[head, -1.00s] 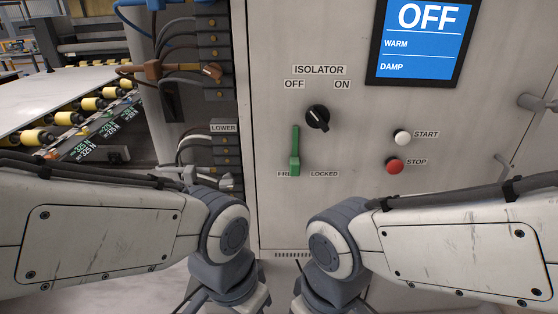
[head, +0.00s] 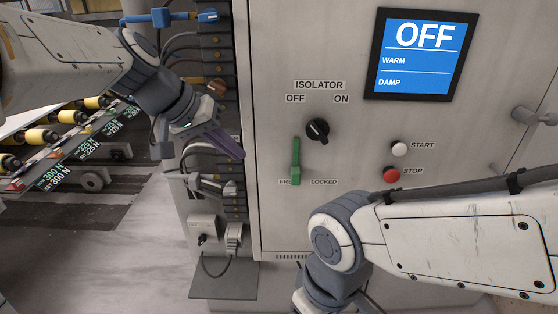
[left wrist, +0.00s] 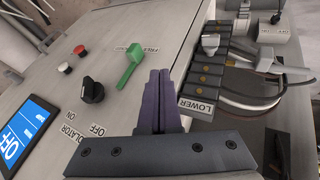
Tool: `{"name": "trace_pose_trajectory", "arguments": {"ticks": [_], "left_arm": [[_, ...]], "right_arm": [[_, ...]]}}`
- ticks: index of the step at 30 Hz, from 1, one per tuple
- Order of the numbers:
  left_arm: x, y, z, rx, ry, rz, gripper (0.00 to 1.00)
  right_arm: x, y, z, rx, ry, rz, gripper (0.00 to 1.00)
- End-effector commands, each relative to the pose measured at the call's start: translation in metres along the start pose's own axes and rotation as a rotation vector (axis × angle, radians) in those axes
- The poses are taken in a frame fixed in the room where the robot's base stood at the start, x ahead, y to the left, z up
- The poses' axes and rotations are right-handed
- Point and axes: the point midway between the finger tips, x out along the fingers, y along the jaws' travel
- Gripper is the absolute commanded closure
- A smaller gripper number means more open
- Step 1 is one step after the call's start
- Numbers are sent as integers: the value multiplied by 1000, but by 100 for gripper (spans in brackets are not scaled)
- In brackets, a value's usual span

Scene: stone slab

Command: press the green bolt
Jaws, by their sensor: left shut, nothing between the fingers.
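The green bolt (head: 296,163) is an upright green lever on the pale cabinet front, below the isolator knob, with its lower end between the FREE and LOCKED labels. It also shows in the left wrist view (left wrist: 129,64), ahead of the fingers and left of them. My left gripper (head: 232,148) is shut and empty, its purple fingers to the left of the bolt and apart from it. The fingers show together in the left wrist view (left wrist: 158,75). My right arm comes in at the lower right; its fingers are out of view.
The black isolator knob (head: 317,131) sits just above the bolt, pointing towards OFF. A white START button (head: 399,149) and red STOP button (head: 391,175) are to the right. The screen (head: 422,54) reads OFF, WARM, DAMP. Cables and a terminal strip (head: 228,170) line the cabinet's left edge.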

Motion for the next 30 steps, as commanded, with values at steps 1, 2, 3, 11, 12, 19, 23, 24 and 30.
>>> {"name": "trace_pose_trajectory", "arguments": {"ticks": [1,2,3,11,12,19,23,24,30], "left_arm": [[3,0,0,0,-3,1,100],[6,1,0,0,-4,1,100],[10,1,0,0,-6,2,100],[61,2,1,-1,-10,1,100],[70,1,1,-1,-10,1,100],[103,16,0,4,-7,1,100],[111,29,0,3,-6,0,100],[113,31,1,3,-6,0,100],[118,36,1,0,-3,-1,100]], "right_arm": [[-1,0,0,0,0,0,1],[-2,0,0,0,0,0,1],[-3,0,0,0,0,0,1],[-14,-1,-1,1,0,0,1],[-15,-1,-1,1,0,0,1],[-32,-2,-2,1,0,0,1],[-39,-3,-2,2,0,0,1],[-41,-3,-2,2,0,0,1],[-42,-3,-2,2,0,0,1]]}}
